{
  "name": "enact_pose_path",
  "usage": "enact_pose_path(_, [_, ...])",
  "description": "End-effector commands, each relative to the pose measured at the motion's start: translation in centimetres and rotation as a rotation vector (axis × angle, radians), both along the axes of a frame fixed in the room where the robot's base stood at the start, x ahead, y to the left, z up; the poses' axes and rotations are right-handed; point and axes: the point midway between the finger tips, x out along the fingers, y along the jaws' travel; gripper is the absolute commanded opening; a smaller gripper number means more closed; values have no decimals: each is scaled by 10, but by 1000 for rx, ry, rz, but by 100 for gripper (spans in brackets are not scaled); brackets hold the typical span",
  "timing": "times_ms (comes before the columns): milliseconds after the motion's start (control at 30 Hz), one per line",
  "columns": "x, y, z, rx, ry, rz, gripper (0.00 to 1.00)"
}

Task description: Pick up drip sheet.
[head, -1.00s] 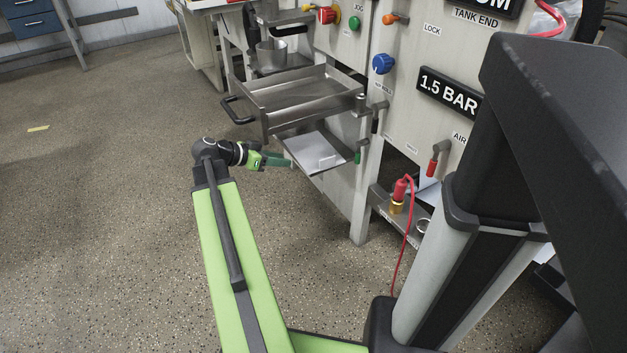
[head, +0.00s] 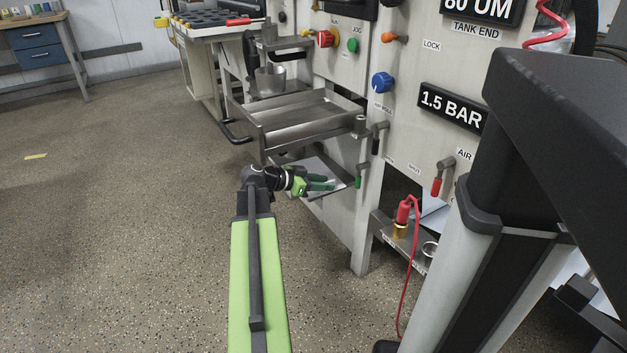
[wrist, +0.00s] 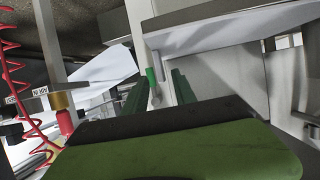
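The drip sheet (head: 322,167) is a pale flat sheet on a small shelf under the metal tray. My gripper (head: 328,183) appears over it in the head view and hides much of it, including the small upright tab seen earlier. In the wrist view, the two green fingers (wrist: 158,92) are apart, with no sheet clearly held between them. The wrist picture is upside down. A pale slab at its top right (wrist: 235,32) may be the sheet or its shelf; I cannot tell which. Contact with the sheet cannot be judged.
The metal tray (head: 305,115) projects just above the sheet. A green-handled lever (head: 359,180) hangs right of the sheet and also shows beyond my fingers in the wrist view (wrist: 152,82). A red hose (head: 405,285) hangs further right.

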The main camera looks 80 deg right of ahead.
Motion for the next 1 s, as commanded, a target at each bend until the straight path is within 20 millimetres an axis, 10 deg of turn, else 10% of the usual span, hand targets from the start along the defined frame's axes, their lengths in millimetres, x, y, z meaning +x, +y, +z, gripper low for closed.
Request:
enact_pose_path(467, [-32, -30, -17, -1, 0, 2, 33])
enact_pose_path(733, [-31, -30, -16, 0, 0, 2, 1])
enact_pose_path(1000, [-31, -30, -17, 0, 0, 3, 0])
